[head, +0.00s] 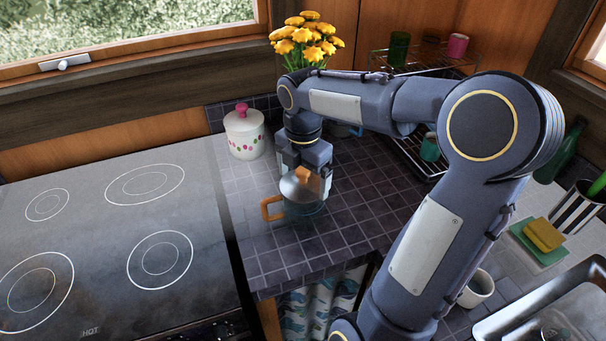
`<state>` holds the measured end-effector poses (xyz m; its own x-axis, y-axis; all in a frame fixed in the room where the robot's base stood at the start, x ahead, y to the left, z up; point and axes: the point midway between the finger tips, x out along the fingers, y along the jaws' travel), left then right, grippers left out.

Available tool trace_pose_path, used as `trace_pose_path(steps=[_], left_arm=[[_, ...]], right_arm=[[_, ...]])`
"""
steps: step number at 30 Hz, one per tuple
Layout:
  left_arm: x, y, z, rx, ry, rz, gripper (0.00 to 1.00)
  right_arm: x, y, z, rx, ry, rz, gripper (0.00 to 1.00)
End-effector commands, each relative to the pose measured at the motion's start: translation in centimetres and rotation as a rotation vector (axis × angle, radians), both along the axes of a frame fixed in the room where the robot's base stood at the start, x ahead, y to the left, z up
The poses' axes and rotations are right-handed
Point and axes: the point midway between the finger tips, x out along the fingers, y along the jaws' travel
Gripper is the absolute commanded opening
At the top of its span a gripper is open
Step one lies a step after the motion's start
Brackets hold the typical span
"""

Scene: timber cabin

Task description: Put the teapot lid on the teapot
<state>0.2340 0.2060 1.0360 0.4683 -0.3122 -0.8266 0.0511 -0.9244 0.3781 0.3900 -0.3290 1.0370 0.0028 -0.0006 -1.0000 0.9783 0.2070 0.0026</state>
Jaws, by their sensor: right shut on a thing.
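The teapot (303,209) is a clear, glassy pot with an orange handle (270,208) on its left side. It stands on the dark tiled counter, right of the stove. The lid (296,188) is pale and see-through, with orange at its top. My right gripper (304,170) points down from above and is shut on the lid at its top. The lid appears at the teapot's mouth, directly above the body. Whether it rests on the rim or hovers just above it, I cannot tell. My left gripper is out of view.
A white canister (244,132) with a pink knob stands behind, to the left. Yellow flowers (306,38) are at the back. A wire rack (420,62) with cups is at back right. The black stovetop (110,240) is clear. A sink (545,310) is at lower right.

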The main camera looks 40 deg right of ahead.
Motion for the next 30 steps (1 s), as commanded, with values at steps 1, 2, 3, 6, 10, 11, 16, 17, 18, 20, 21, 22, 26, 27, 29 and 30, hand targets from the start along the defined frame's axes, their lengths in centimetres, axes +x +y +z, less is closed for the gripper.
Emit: trace_pose_path(steps=[1, 2, 3, 6, 10, 11, 16, 17, 18, 20, 21, 22, 26, 27, 29, 30], left_arm=[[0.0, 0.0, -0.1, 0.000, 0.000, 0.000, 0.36], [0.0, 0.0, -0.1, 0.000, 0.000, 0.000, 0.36], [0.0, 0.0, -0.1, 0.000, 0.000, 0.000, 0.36], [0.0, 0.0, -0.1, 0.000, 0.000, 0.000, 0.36], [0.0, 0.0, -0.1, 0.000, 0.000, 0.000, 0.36], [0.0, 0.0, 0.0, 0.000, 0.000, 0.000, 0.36], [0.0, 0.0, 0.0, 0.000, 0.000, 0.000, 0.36], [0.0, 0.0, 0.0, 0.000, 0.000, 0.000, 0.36], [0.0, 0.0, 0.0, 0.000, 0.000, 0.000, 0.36], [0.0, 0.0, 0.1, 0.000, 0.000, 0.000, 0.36], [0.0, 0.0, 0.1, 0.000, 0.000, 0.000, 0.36], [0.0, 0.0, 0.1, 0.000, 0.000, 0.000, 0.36], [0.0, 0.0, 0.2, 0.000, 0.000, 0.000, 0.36], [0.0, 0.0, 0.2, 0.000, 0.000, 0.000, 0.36], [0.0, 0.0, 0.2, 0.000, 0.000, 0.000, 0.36], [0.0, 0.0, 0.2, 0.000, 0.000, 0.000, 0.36]], right_arm=[[0.0, 0.0, -0.2, 0.000, 0.000, 0.000, 0.71], [0.0, 0.0, -0.2, 0.000, 0.000, 0.000, 0.95], [0.0, 0.0, -0.1, 0.000, 0.000, 0.000, 1.00], [0.0, 0.0, -0.1, 0.000, 0.000, 0.000, 1.00], [0.0, 0.0, 0.0, 0.000, 0.000, 0.000, 1.00], [0.0, 0.0, 0.1, 0.000, 0.000, 0.000, 1.00], [0.1, 0.0, 2.1, -0.001, -0.003, 0.000, 1.00], [0.1, 0.0, 2.6, -0.001, -0.004, 0.000, 1.00], [0.1, 0.0, 3.4, -0.002, -0.006, 0.000, 1.00], [0.1, 0.0, 4.5, -0.002, -0.006, 0.001, 1.00], [0.1, 0.0, 5.1, -0.001, -0.003, 0.001, 1.00], [0.1, 0.0, 5.6, 0.000, -0.004, 0.001, 1.00], [0.0, 0.0, 7.1, 0.000, -0.002, 0.001, 1.00], [0.0, 0.0, 7.3, 0.000, -0.001, 0.001, 1.00], [0.0, 0.0, 7.6, 0.000, 0.000, 0.001, 1.00], [0.0, 0.0, 7.7, 0.000, 0.000, 0.001, 1.00]])
